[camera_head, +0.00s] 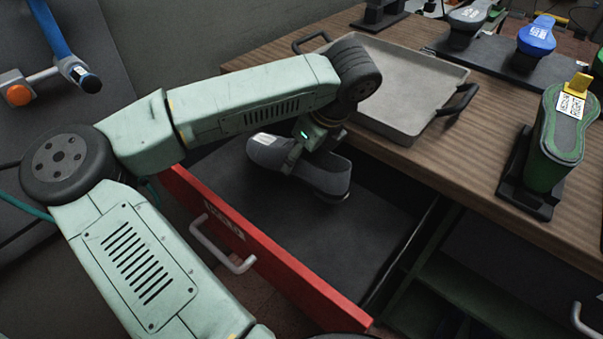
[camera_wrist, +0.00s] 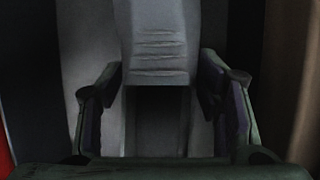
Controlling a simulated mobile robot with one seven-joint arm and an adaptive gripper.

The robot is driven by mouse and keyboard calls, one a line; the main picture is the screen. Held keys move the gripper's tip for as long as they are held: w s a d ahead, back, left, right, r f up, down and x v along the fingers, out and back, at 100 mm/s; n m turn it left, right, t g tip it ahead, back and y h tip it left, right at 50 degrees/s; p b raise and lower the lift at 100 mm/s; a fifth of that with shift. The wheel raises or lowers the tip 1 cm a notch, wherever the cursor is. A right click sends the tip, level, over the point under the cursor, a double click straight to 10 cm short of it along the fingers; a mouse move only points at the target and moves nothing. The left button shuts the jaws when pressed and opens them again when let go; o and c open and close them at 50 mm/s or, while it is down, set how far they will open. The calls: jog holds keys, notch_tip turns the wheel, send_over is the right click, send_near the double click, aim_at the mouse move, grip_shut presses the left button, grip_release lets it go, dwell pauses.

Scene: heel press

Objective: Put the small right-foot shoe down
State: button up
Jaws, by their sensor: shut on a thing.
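A grey shoe (camera_head: 325,172) is in my gripper, over the open red-fronted drawer (camera_head: 265,245). The shoe lies roughly level, its sole down, with a white label at its left end. I cannot tell whether its sole touches the drawer floor. My gripper (camera_head: 315,150) is shut on the shoe from above. In the wrist view the two fingers of my gripper (camera_wrist: 165,105) stand either side of a grey part of the shoe (camera_wrist: 158,45). The shoe's size and foot side cannot be read.
An empty grey metal tray (camera_head: 395,75) with black handles sits on the wooden bench (camera_head: 460,150), behind the drawer. A green shoe form (camera_head: 560,145) stands at the right; a blue one (camera_head: 537,37) stands farther back. The dark drawer floor is bare around the shoe.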

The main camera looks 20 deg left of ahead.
aim_at(321, 149)
jog(key=shift+f+p, duration=0.5)
jog(key=shift+f, duration=2.9)
jog(key=shift+f, duration=0.1)
jog(key=o, duration=1.6)
jog(key=b+v, duration=0.2)
jog(key=v, duration=1)
